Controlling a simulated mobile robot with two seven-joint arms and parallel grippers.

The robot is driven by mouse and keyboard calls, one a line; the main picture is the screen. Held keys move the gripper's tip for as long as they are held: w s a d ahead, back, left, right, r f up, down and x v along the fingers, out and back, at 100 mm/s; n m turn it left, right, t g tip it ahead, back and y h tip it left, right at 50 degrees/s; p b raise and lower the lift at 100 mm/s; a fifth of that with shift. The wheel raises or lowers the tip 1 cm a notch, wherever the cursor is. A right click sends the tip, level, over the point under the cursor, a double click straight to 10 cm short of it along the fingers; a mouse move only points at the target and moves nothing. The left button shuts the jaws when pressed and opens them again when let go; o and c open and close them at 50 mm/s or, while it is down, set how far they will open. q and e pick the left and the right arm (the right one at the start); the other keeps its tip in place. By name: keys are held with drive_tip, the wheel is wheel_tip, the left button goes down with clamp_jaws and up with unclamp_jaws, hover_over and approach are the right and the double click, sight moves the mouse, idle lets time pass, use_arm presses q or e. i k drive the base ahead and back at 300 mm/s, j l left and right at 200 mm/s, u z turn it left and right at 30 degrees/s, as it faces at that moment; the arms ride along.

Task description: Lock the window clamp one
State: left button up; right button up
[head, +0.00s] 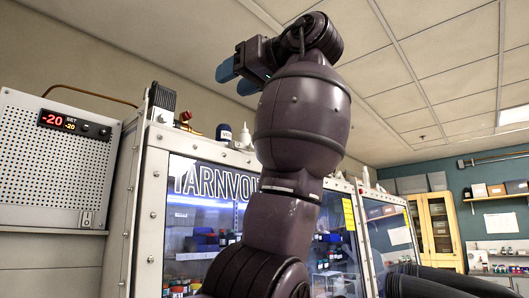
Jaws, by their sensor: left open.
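The glove box window (205,225) shows behind my left arm, with white TARNVO lettering on the glass; the rest of the word is hidden by the arm. Small fittings (152,214) sit along the window's pale metal frame, too small to tell which is clamp one or whether it is locked. My left gripper (235,79) is raised high, above the top of the box in the picture. Its blue fingertips are apart with nothing between them. My arm hides the middle of the window and part of its frame. My right gripper is out of view.
A perforated grey unit (50,165) with a red "-20" display stands at the left. Bottles (223,133) and other small items stand on the box top. A second window (388,232) is at the right. Shelves and a wooden cabinet (439,230) stand farther back.

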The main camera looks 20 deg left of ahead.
sight(239, 144)
drive_tip(key=i, duration=1.05)
